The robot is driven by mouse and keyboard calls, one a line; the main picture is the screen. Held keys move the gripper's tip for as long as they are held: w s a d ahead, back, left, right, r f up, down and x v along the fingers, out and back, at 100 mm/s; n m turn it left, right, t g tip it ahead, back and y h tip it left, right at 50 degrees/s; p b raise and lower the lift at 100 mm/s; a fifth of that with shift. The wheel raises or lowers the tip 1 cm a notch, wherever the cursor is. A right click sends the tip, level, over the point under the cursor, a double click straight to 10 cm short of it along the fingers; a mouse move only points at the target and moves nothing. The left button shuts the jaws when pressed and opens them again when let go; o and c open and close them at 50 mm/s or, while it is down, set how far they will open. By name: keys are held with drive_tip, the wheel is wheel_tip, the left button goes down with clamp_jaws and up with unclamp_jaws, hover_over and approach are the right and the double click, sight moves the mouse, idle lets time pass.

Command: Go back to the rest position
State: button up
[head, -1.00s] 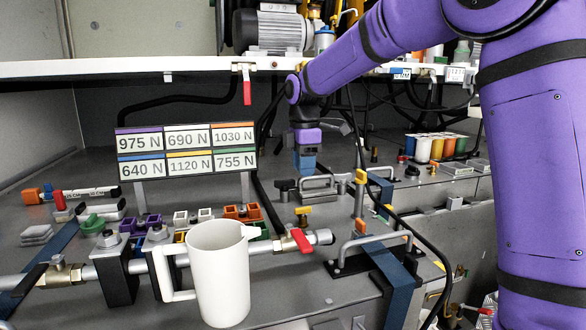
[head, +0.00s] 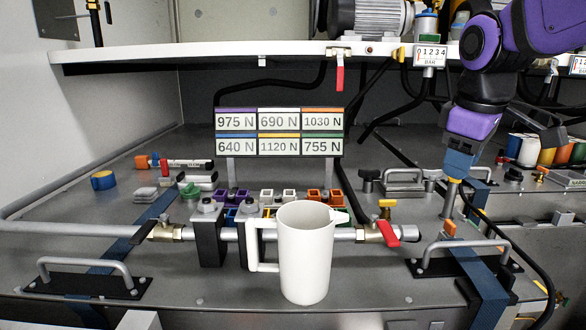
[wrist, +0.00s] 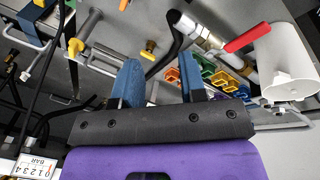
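My gripper (head: 455,176) hangs pointing down above the right part of the grey tank tops, right of the label board. Its two blue fingers also show in the wrist view (wrist: 158,66), parted, with nothing between them, so it is open and empty. My purple arm comes in from the upper right and bends down to it. Below and beside the gripper is a metal handle bracket (head: 466,243) with a blue strap (head: 478,272).
A white jug (head: 306,255) stands in front of the pipe. A valve with a red lever (head: 387,233) is left of the gripper. The label board (head: 279,132) stands behind. A white shelf (head: 250,50) crosses above, with a gauge label (head: 431,54) near my arm.

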drive_tip(key=s+d+f+m+t, duration=0.1)
drive_tip(key=s+f+m, duration=0.1)
drive_tip(key=s+m, duration=0.2)
drive_tip(key=s+d+f+m+t, duration=0.1)
drive_tip(key=s+m, duration=0.3)
drive_tip(key=s, duration=0.7)
drive_tip(key=shift+s+d+f+t+y, duration=0.3)
drive_tip(key=shift+d+f, duration=0.25)
drive_tip(key=shift+f, duration=0.15)
